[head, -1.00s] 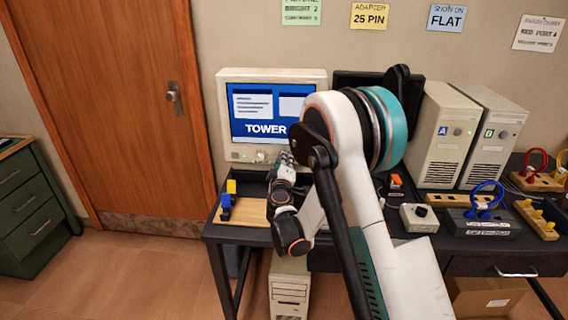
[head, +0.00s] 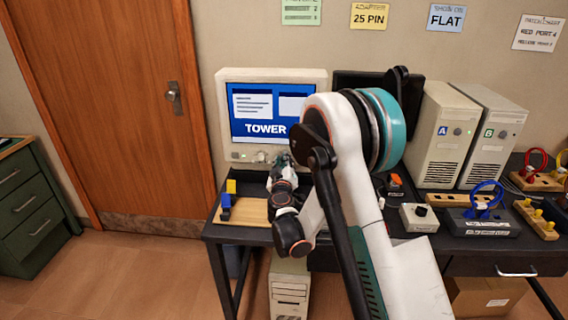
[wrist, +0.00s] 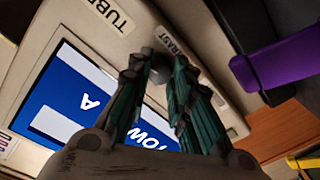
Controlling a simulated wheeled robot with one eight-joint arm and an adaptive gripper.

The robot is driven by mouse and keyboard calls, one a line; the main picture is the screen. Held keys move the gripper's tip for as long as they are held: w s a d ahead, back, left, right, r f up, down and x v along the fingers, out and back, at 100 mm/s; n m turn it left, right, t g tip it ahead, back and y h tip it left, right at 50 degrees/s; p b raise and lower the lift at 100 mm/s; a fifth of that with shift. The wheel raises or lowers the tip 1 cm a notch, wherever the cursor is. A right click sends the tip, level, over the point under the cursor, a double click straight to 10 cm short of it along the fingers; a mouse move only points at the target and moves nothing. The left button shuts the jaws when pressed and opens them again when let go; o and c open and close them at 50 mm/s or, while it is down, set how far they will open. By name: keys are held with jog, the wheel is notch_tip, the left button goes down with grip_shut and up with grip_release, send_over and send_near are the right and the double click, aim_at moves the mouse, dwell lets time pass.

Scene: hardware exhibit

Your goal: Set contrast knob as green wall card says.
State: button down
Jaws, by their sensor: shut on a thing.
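The beige CRT monitor (head: 318,150) stands at the desk's back left, its blue screen reading TOWER. The contrast knob (wrist: 160,68) is a small grey round knob on its front, beside a label (wrist: 179,42) ending in RAST. My gripper (wrist: 157,75) has its two ribbed green fingers closed around the knob. The fingers partly cover the knob, and its pointer cannot be made out. In the head view my arm hides the knob. The green wall card (head: 301,12) hangs at the top; its contrast number is too small to read surely.
A wooden board (head: 240,216) with blue and yellow pieces lies in front of the monitor. A dark screen (head: 360,83) and beige towers A (head: 440,150) and B (head: 492,150) stand right. A purple object (wrist: 290,57) is close to my gripper's right in the wrist view.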

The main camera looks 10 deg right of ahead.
jog(key=c, duration=1.4)
grip_release()
jog(key=shift+a, duration=0.1)
jog(key=v, duration=1.2)
jog(key=shift+r, duration=0.1)
